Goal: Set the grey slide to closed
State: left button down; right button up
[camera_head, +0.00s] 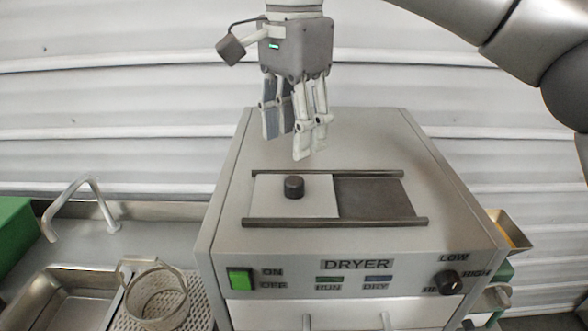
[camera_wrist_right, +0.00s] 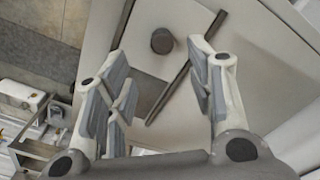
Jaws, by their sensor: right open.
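The grey slide (camera_head: 325,200) is a light flat plate with a dark round knob (camera_head: 294,187) on top of the dryer (camera_head: 350,140). It lies between two dark rails (camera_head: 335,222), at their left end. To its right is a dark rectangular area (camera_head: 375,198), which looks like an uncovered opening. My right gripper (camera_head: 286,147) hangs above and behind the knob, fingers down, open and empty. In the right wrist view, the knob (camera_wrist_right: 162,41) shows ahead between the spread fingers (camera_wrist_right: 165,72), apart from them. My left gripper is not in view.
The dryer front has a green switch (camera_head: 240,279) and a black dial (camera_head: 449,281). A sink (camera_head: 62,300), tap (camera_head: 75,190) and mesh basket (camera_head: 158,295) stand at left. A yellow-lined tray (camera_head: 512,232) is at right. The dryer top around the rails is clear.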

aim_at(295, 180)
jog(key=f, duration=0.2)
jog(key=f+p, duration=0.1)
jog(key=f, duration=0.3)
jog(key=shift+w+f+p, duration=0.25)
jog(key=shift+f+p, duration=0.15)
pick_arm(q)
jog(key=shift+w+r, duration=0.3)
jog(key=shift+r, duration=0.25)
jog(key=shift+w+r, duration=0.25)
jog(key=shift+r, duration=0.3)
pick_arm(e)
jog(key=shift+f, duration=0.65)
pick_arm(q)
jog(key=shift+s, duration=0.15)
pick_arm(e)
grip_shut()
